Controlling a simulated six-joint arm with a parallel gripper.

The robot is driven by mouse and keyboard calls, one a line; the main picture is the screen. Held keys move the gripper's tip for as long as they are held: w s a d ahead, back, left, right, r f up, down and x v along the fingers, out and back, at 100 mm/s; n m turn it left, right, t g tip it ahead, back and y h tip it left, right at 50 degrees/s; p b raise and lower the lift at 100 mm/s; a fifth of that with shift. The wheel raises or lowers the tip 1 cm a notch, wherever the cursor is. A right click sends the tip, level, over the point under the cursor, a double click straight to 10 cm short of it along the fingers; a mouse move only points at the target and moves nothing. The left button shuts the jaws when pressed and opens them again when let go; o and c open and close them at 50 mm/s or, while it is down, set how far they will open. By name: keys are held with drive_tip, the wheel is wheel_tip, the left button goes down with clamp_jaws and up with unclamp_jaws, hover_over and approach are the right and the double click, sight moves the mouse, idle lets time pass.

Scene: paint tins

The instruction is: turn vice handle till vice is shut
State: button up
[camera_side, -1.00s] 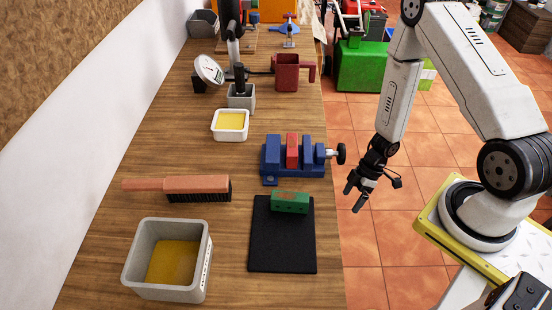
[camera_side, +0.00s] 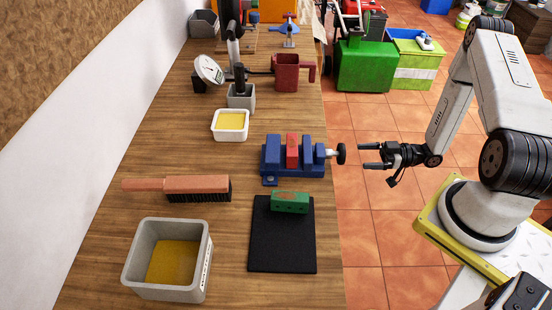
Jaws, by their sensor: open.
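A blue vice (camera_side: 272,155) stands on the wooden bench near its right edge. A red block (camera_side: 292,150) sits between its jaws; I cannot tell whether the jaws touch it on both sides. The vice handle (camera_side: 341,153), a black knob on a pale shaft, sticks out to the right past the bench edge. My gripper (camera_side: 370,155) is open and empty. It lies level to the right of the handle, with its fingers pointing left at the knob and a small gap between them.
A green block (camera_side: 290,202) lies on a black mat (camera_side: 283,245) in front of the vice. A brush (camera_side: 185,186), a grey bin (camera_side: 131,270) and a white tray (camera_side: 231,136) stand to the left. A red mug (camera_side: 288,73) is behind. Open floor lies right of the bench.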

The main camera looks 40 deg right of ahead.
sight(342, 154)
drive_tip(key=shift+d+r+t, duration=0.25)
drive_tip(key=shift+t, duration=0.05)
drive_tip(key=shift+a, duration=0.1)
drive_tip(key=shift+x, duration=3.8)
drive_tip(key=c, duration=1)
drive_tip(key=shift+o, duration=0.2)
